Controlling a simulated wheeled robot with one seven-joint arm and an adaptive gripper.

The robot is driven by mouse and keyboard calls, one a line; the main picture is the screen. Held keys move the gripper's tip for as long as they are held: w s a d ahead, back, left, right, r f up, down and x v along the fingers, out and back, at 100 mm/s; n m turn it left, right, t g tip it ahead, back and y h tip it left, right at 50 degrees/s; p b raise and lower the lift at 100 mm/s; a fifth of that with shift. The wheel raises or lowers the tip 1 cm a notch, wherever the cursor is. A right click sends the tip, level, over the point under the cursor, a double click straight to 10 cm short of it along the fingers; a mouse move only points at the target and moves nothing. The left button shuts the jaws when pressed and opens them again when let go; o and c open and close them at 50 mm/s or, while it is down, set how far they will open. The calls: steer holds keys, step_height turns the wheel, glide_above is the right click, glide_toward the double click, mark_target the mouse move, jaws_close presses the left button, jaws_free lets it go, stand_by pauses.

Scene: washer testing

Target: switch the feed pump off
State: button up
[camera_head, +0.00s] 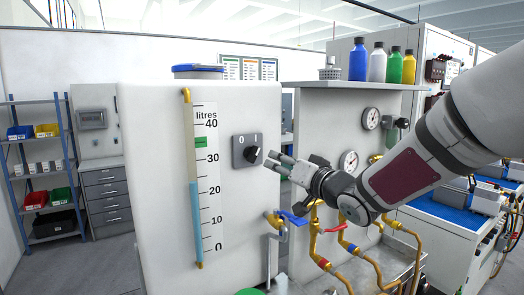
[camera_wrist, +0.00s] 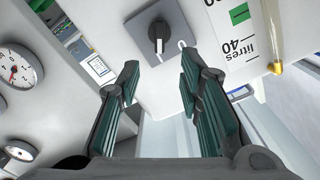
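The feed pump switch is a black rotary knob (camera_head: 252,154) on a grey plate (camera_head: 238,160) marked 0 and I, on the white tank cabinet's front. The knob seems turned toward the I, but it is too small to be sure. It also shows in the wrist view (camera_wrist: 158,32), just beyond my fingertips. My gripper (camera_head: 281,168) is right of the knob, apart from it. In the wrist view my gripper (camera_wrist: 160,78) has its two green-padded fingers spread, with nothing between them. A level gauge (camera_head: 196,215) shows blue liquid slightly above 20 litres; a green mark sits near 35.
A blue-handled valve (camera_head: 293,219) and brass pipes (camera_head: 314,235) are below my gripper. Pressure gauges (camera_head: 371,118) and a shelf with bottles (camera_head: 358,60) stand to the right. A blue storage rack (camera_head: 40,148) is at the far left.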

mark_target(257, 154)
steer(key=x, duration=1.3)
steer(key=shift+w+a, duration=0.1)
jaws_close()
